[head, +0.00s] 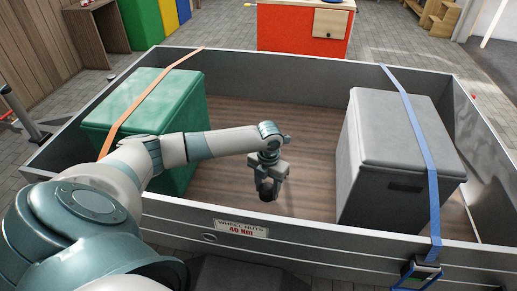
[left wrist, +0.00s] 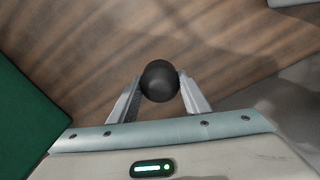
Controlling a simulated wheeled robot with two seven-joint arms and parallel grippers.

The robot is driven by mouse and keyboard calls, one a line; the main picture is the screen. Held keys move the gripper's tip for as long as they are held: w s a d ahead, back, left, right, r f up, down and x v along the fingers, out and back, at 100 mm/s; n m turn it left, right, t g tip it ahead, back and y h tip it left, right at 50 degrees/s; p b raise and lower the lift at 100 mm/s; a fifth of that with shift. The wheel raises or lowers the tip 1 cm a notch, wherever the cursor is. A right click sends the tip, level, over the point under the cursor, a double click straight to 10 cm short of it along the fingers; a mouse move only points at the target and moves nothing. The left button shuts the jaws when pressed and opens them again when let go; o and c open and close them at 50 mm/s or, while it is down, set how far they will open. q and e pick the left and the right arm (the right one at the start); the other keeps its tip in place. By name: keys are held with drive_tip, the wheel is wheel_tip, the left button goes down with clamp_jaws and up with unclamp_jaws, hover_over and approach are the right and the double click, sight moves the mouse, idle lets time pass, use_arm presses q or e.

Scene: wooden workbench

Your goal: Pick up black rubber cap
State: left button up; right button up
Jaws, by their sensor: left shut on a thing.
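The black rubber cap (left wrist: 160,81) is a round black piece between the two fingers of my left gripper (left wrist: 158,92) in the left wrist view. The fingers touch it on both sides, so the gripper is shut on it. In the head view my left gripper (head: 267,188) points down over the wooden floor of the trailer, with the dark cap (head: 267,195) low between its fingers. I cannot tell whether the cap is clear of the floor. My right gripper is not in view.
A green box (head: 150,104) under an orange strap stands on the left of the grey-walled trailer (head: 330,243). A grey box (head: 385,150) under a blue strap (head: 421,150) stands on the right. Wooden floor (head: 270,115) between them is clear. A red cabinet (head: 285,28) stands behind.

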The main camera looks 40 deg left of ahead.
use_arm(q)
drive_tip(key=shift+w+r, duration=0.25)
drive_tip(key=shift+w, duration=0.25)
drive_tip(key=shift+w+r, duration=0.25)
drive_tip(key=shift+w, duration=0.15)
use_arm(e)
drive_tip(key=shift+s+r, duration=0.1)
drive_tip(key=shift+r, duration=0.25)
